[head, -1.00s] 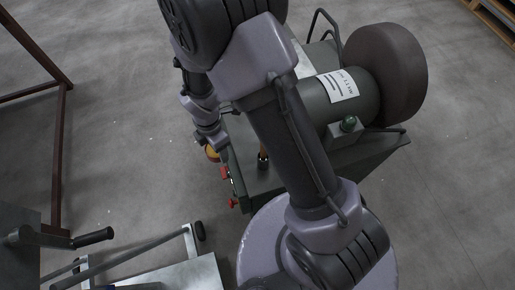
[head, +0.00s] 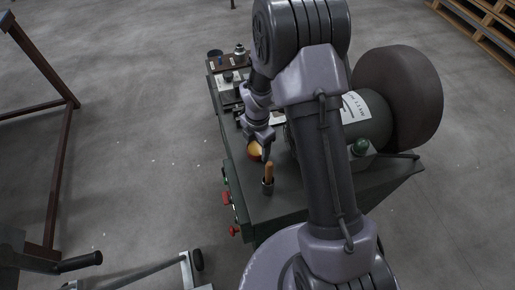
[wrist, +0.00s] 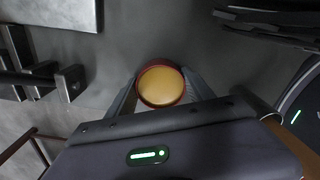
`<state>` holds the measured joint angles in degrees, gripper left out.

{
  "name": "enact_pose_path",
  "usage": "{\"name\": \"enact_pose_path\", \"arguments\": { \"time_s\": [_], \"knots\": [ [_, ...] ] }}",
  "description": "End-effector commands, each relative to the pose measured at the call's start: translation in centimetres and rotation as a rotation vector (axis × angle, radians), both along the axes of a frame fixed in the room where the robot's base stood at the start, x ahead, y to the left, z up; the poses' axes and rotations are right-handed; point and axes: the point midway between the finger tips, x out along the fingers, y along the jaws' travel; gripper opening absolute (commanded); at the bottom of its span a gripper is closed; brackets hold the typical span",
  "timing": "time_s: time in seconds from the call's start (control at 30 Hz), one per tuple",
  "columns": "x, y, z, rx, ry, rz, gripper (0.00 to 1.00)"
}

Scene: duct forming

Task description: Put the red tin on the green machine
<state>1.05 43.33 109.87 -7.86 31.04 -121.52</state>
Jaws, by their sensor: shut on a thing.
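The red tin, with a yellow round top, shows in the head view (head: 255,151) and in the wrist view (wrist: 160,86). My gripper (head: 262,141) is shut on the tin, with one finger on each side of it in the wrist view (wrist: 160,92). The tin looks upright. The green machine (head: 288,207) has a long flat top, and the tin appears over its left part. I cannot tell whether the tin touches the top. My arm hides part of the machine.
A large dark wheel (head: 400,100) is at right. Red knobs (head: 227,198) stick out at the left side. A brown frame (head: 62,170) stands at left.

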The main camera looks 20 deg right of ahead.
Motion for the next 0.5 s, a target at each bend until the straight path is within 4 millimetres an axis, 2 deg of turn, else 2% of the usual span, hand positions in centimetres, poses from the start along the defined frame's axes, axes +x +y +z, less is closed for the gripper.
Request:
{"name": "enact_pose_path", "arguments": {
  "time_s": [0.2,0.23,0.3,0.33,0.5],
  "knots": [
    [0.00,0.02,-0.28,0.000,0.000,0.000,0.08],
    [-0.01,0.02,-0.20,0.000,0.000,0.000,0.67],
    [-0.01,0.02,-0.16,0.000,0.000,0.000,0.81],
    [-0.01,0.02,-0.16,0.000,0.000,0.000,0.83],
    [-0.01,0.03,-0.16,0.000,0.000,0.000,0.83]
  ]
}}
